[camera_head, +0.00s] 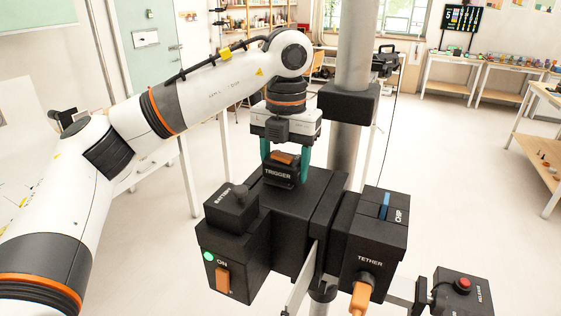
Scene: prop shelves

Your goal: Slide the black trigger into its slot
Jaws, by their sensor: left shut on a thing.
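The black trigger block (279,174), labelled TRIGGER with an orange piece on top, is at the top of the black prop assembly (300,210). My left gripper (286,160) comes down from above with a green finger on each side of the block, shut on it. The block's lower edge is at or just above the top of the assembly; I cannot tell how far it is seated. The slot itself is hidden beneath the block. My right gripper is not in view.
A BATTERY block (231,207) and an ON switch (222,279) are at the left of the assembly. A CHIP and TETHER box (370,240) with an orange plug is at the right. A grey pole (356,60) stands behind. A red-button box (462,290) sits lower right.

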